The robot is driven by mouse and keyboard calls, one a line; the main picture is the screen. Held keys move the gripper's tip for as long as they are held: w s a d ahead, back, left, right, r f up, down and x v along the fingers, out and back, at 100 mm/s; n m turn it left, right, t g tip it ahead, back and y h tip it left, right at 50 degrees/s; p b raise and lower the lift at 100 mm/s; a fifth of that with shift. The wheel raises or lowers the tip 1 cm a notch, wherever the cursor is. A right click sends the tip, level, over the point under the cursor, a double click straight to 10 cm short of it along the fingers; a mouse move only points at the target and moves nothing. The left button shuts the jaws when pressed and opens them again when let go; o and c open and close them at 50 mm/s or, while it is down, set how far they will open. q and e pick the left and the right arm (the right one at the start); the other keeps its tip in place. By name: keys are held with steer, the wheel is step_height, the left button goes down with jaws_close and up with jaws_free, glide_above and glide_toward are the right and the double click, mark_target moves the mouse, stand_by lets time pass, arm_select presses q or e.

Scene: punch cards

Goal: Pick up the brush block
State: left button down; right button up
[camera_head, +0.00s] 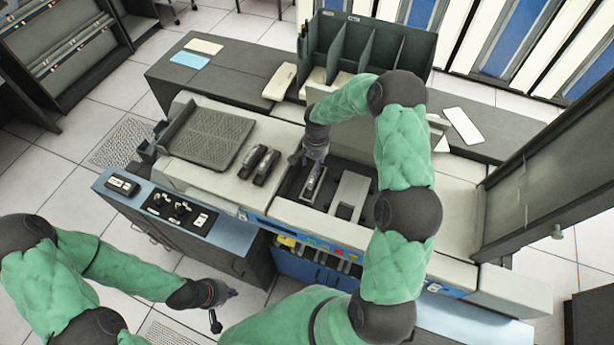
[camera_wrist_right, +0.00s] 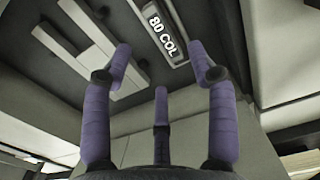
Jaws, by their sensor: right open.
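A narrow block with a pale top plate (camera_head: 313,184), apparently the brush block, sits in a dark recess of the machine. In the right wrist view its plate (camera_wrist_right: 168,32) reads "80 COL". My right gripper (camera_head: 316,152) is above the recess, at the block's far end in the head view. In the wrist view its purple fingers (camera_wrist_right: 164,68) are spread and empty, with the labelled plate beyond the fingertips; I see no contact. My left gripper (camera_head: 230,293) hangs low at the front left, away from the machine; its finger opening is too small to tell.
A grey slotted piece (camera_head: 350,194) lies right of the block in the same recess. Two dark-handled blocks (camera_head: 259,164) stand on the machine top to the left, beside a ridged tray (camera_head: 212,136). A green divided rack (camera_head: 366,48) stands behind.

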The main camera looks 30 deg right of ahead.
mark_target(314, 181)
steer(key=shift+w+d+f, duration=0.1)
steer(key=shift+w+d, duration=0.35)
steer(key=shift+w, duration=0.15)
steer(key=shift+f, duration=0.2)
steer(key=shift+s+a+f, duration=0.1)
steer(key=shift+s+f, duration=0.1)
steer(key=shift+f, duration=2.15)
steer(key=shift+s+f, duration=0.2)
steer(key=shift+f, duration=2.15)
jaws_close()
